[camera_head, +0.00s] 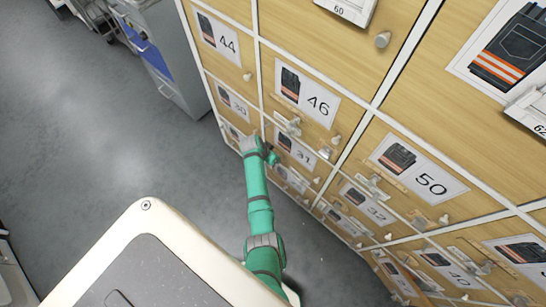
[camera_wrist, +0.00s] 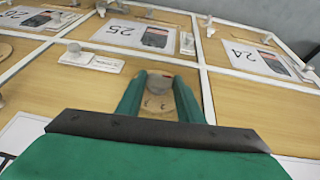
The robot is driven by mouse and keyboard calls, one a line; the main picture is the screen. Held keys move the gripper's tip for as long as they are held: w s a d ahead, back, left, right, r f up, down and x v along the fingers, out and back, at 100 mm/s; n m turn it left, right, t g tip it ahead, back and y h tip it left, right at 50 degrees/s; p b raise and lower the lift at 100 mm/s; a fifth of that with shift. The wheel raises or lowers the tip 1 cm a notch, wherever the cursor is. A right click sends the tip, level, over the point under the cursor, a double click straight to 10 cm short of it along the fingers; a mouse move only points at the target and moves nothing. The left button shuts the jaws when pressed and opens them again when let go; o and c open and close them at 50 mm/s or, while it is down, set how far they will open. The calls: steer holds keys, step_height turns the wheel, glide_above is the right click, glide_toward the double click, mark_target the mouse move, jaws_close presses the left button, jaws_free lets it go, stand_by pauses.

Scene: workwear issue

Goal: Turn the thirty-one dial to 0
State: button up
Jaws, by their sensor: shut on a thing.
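The door labelled 31 (camera_head: 296,151) is in the wooden locker wall, below the door labelled 46. My gripper (camera_head: 271,157) is at the left side of that label, and its tips are too small to read there. In the wrist view my gripper (camera_wrist: 158,92) has its two green fingers on either side of a grey dial knob (camera_wrist: 158,80) and is shut on it. A tan round face with dark marks shows below the knob, but I cannot read the setting. The dial's number is not legible, and the dial is hidden in the head view.
Doors 46 (camera_head: 318,104), 50 (camera_head: 432,184) and 32 (camera_head: 374,213) carry protruding knobs and handles near my arm. In the wrist view, a white holder (camera_wrist: 92,61) stands left of the fingers. Open grey floor (camera_head: 110,130) lies left.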

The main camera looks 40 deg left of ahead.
steer(key=shift+w+a+r+h, duration=0.1)
steer(key=shift+w+a+h, duration=0.1)
steer(key=shift+h, duration=0.3)
steer(key=shift+s, duration=0.1)
steer(key=o, duration=1.1)
steer(key=shift+c, duration=0.2)
steer(key=v, duration=1)
steer(key=shift+s+a+r, duration=0.15)
steer(key=shift+s+r, duration=0.05)
steer(key=shift+r, duration=0.1)
